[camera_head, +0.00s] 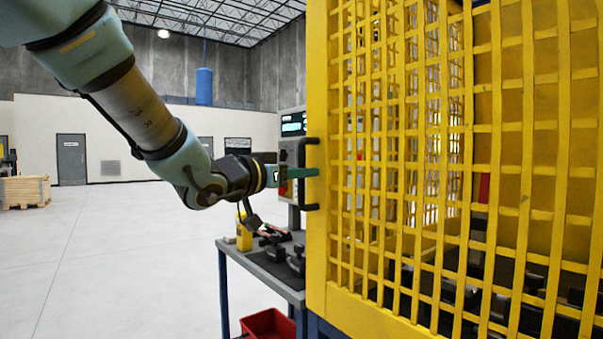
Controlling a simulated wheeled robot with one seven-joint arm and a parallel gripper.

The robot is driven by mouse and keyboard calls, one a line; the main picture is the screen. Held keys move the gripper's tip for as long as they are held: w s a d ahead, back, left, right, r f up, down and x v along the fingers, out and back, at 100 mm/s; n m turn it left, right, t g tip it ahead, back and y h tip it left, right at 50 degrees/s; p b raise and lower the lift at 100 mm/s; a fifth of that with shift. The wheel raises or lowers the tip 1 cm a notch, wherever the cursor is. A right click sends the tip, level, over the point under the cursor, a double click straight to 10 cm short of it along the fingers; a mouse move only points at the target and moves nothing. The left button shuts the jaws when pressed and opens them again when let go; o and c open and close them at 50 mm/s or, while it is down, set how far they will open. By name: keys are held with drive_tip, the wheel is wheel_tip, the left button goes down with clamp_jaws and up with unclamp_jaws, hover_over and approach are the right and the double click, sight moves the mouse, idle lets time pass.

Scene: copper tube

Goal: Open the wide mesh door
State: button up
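The wide mesh door (318,245) is yellow and fills the right half of the view, with square mesh openings. I cannot tell how far it stands open or shut. A black handle (310,208) shaped like a tall bracket is fixed at its left edge. My gripper (305,172) reaches in from the left, and its green fingers lie at the upper part of the handle, overlapping it in the picture. I cannot tell whether the fingers are closed around the handle bar or only beside it.
A grey work table (262,262) with several small tools stands left of the door, below my gripper. A red bin (268,323) is under it. A control panel (292,126) stands behind the handle. The floor at left is clear up to a wooden crate (24,191).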

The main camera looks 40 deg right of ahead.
clamp_jaws()
idle(1.0)
